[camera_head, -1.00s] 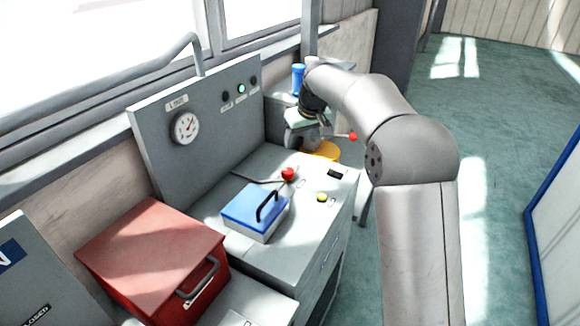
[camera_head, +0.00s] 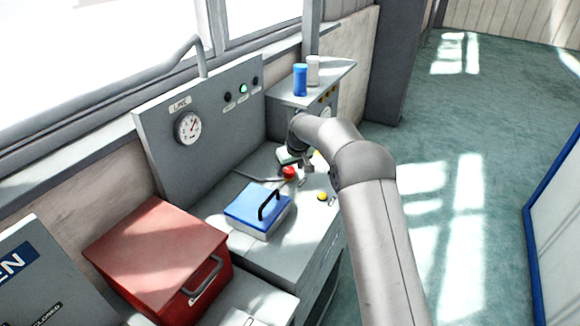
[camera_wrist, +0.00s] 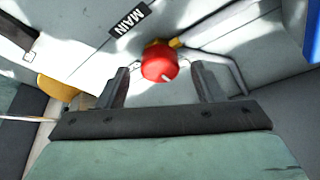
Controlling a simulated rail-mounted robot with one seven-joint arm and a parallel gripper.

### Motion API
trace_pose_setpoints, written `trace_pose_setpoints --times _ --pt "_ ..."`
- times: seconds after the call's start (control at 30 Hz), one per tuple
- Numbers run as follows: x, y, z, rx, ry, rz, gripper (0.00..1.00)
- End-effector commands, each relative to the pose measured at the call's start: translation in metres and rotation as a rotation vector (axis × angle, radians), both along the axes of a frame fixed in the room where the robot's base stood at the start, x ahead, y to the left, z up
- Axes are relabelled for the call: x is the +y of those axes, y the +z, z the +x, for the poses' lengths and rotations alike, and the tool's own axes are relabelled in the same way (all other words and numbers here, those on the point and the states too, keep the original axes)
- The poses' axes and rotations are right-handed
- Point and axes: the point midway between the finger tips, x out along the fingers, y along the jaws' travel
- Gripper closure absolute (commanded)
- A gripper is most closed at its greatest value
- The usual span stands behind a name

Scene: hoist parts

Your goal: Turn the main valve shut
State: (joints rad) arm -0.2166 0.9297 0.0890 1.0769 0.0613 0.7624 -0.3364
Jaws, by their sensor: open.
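The red knob (camera_head: 289,173) sits on the grey console top, with a bent grey rod (camera_head: 238,178) running left from beside it. In the wrist view the red knob (camera_wrist: 158,64) shows a pale mark and a yellow part behind it. A black label reading MAIN (camera_wrist: 129,18) lies near it. My gripper (camera_wrist: 160,72) is open, with one finger on each side of the red knob in the picture. I cannot tell the depth between them or whether they touch. In the head view my gripper (camera_head: 304,162) is just above and right of the knob.
A blue-lidded box (camera_head: 258,207) with a black handle stands close in front of the knob. A red case (camera_head: 158,255) is at the lower left. A yellow button (camera_head: 322,197) lies to the right. Blue (camera_head: 300,80) and white (camera_head: 313,70) cylinders stand on the shelf behind.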

Motion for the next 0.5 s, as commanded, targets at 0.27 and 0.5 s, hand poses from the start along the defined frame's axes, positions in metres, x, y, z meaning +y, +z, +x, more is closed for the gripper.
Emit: trace_pose_setpoints --times 0.27,0.5 --pt "0.0021 -0.0086 0.0031 -0.001 0.000 0.000 0.39" --pt "0.0020 -0.0085 0.0030 -0.001 0.000 0.001 0.67"
